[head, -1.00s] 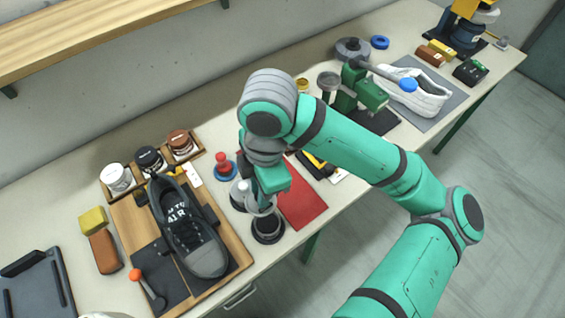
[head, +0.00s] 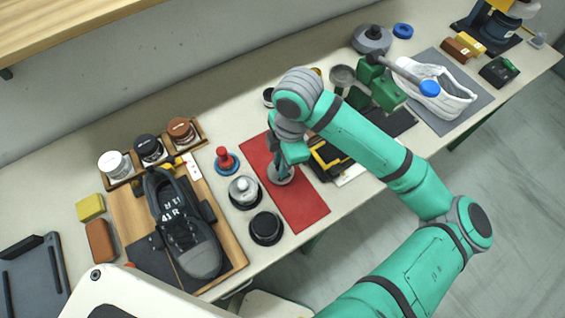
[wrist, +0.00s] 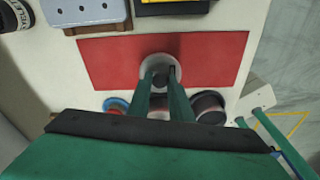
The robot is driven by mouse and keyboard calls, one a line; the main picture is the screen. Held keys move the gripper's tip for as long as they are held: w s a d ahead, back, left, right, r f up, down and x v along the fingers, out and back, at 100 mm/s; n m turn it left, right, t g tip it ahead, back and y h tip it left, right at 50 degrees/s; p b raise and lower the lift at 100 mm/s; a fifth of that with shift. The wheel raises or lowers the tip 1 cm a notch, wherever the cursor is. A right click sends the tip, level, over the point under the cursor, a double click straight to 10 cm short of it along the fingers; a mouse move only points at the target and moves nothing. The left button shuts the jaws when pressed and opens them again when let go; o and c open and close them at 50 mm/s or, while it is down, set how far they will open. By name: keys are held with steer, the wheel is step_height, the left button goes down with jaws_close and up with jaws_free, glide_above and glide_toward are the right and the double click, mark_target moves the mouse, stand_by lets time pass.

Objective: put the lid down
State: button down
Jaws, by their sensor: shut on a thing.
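The lid (head: 279,177) is a round silver-grey disc, held at the tips of my gripper (head: 283,164) over the red mat (head: 305,208). In the wrist view, the lid (wrist: 147,66) shows between and around the two green fingers of my gripper (wrist: 161,76), against the red mat (wrist: 110,60). The gripper is shut on the lid's middle, which the fingers partly hide. I cannot tell whether the lid touches the mat or hangs just above it.
A silver knobbed pot (head: 244,191), a black round pot (head: 266,228) and a red-and-blue piece (head: 227,160) stand left of the mat. A dark shoe (head: 183,225) lies on a wooden board farther left. Black-and-yellow items (head: 330,158) lie just right of the mat.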

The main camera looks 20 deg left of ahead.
steer(key=shift+w+f, duration=0.25)
steer(key=shift+f, duration=1)
steer(key=shift+s+f, duration=0.2)
steer(key=shift+f, duration=0.15)
steer(key=shift+f, duration=0.1)
steer(key=c, duration=1.6)
jaws_free()
steer(key=r, duration=0.8)
steer(key=w+d+r, duration=0.1)
steer(key=r, duration=0.3)
steer(key=shift+r, duration=0.1)
